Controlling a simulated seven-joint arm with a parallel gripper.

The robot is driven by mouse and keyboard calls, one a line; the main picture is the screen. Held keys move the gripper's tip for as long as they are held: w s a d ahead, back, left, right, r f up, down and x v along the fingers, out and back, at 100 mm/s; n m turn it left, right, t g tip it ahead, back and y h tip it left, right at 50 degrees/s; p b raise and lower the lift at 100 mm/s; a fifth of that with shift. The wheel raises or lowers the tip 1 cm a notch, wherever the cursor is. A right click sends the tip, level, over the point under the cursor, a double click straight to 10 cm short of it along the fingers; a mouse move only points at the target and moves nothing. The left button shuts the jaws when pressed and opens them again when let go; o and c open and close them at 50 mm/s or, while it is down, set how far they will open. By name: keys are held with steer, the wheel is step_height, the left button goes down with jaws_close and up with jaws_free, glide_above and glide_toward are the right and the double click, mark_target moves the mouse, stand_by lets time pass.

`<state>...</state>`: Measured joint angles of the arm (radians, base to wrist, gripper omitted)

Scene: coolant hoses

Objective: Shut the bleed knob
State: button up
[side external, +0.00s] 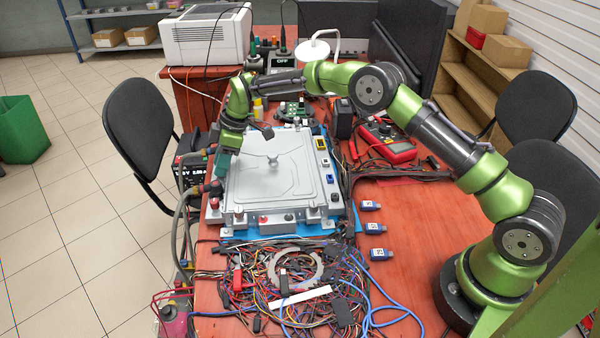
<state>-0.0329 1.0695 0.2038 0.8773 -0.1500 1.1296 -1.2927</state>
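A grey metal cold plate (275,190) lies on a blue mat on the red-brown table. A small silver knob (272,162) stands up near the middle of its top. A small red knob-like part (214,203) sits at its left front corner; I cannot tell which of these is the bleed knob. My gripper (222,168) points down at the plate's left edge, close to dark hose ends (207,189). Its fingers are small and partly merge with the green parts there, so whether they are open or hold anything is unclear.
Tangled wires (290,290) cover the table in front of the plate. Several blue tagged connectors (371,206) lie to its right. A red multimeter (388,145) is behind them.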

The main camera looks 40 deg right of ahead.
jaws_close()
steer(key=shift+m+t+h, duration=0.4)
steer(key=shift+m, duration=1.2)
jaws_free()
steer(key=v, duration=1.7)
steer(key=shift+s+f, duration=0.1)
